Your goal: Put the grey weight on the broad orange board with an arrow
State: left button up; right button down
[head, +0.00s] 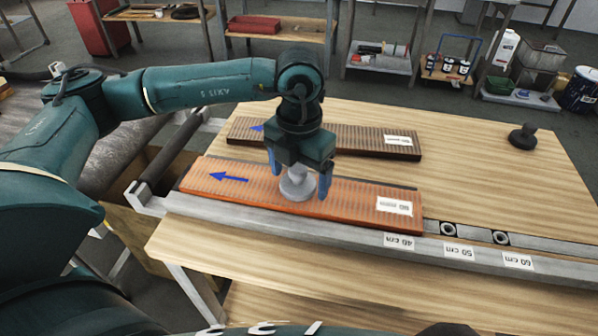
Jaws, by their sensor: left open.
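The grey weight (296,187) stands upright on the broad orange board (345,205), near its middle. The board lies at the front of the table and has a blue arrow pointing left and a white label at its right end. My left gripper (298,176) is open above the board, with its blue fingertips on either side of the weight, and partly hides the weight's top. I cannot tell whether the fingers touch it. My right gripper is not in view.
A darker, narrower board (365,141) with a blue arrow lies behind. A black weight (522,137) stands at the back right of the wooden table (480,175). A metal rail (340,236) with cm labels runs along the front. The table's right part is mostly clear.

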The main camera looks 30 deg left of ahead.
aim_at(299, 167)
pick_arm(q)
notch_tip(299, 167, up, 11)
jog(key=shift+f+b, duration=0.1)
jog(key=shift+b, duration=0.45)
jog(key=shift+r, duration=0.6)
